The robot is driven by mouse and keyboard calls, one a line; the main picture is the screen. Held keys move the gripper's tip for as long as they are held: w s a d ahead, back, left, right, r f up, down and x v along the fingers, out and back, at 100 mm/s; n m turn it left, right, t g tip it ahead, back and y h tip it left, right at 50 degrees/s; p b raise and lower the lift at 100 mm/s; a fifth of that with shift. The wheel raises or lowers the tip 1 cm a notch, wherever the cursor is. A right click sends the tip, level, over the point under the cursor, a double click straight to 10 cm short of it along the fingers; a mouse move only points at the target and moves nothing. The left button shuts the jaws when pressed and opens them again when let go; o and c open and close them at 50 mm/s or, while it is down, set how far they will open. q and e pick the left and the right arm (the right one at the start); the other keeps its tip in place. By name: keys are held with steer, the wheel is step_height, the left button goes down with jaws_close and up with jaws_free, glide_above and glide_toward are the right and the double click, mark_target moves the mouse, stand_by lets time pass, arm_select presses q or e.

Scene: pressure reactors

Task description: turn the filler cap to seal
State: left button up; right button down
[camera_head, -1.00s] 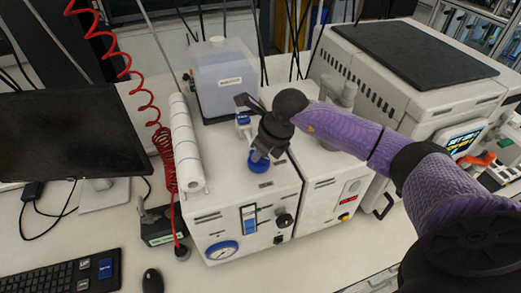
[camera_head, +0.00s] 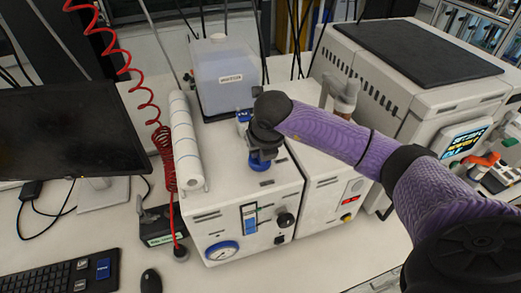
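The blue filler cap (camera_head: 259,163) sits on top of the white reactor unit (camera_head: 245,205), near the middle of the view. My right arm comes in from the right, and its dark gripper (camera_head: 262,154) points down right at the cap. The gripper hides the upper part of the cap. I cannot tell whether the fingers are closed on it or only around or above it. My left gripper is not in view.
A translucent tank (camera_head: 228,85) stands behind the cap. A white paper roll (camera_head: 184,140) and a coiled red hose (camera_head: 166,150) are to the left. A large grey instrument (camera_head: 385,85) stands to the right. A monitor (camera_head: 65,135) and keyboard (camera_head: 60,278) are at far left.

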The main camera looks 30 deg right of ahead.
steer(key=shift+r, duration=0.1)
stand_by(0.3)
steer(key=c, duration=0.6)
jaws_free()
steer(key=b+v, duration=0.1)
steer(key=v, duration=0.8)
steer(key=shift+s+r, duration=0.2)
steer(key=shift+r, duration=0.15)
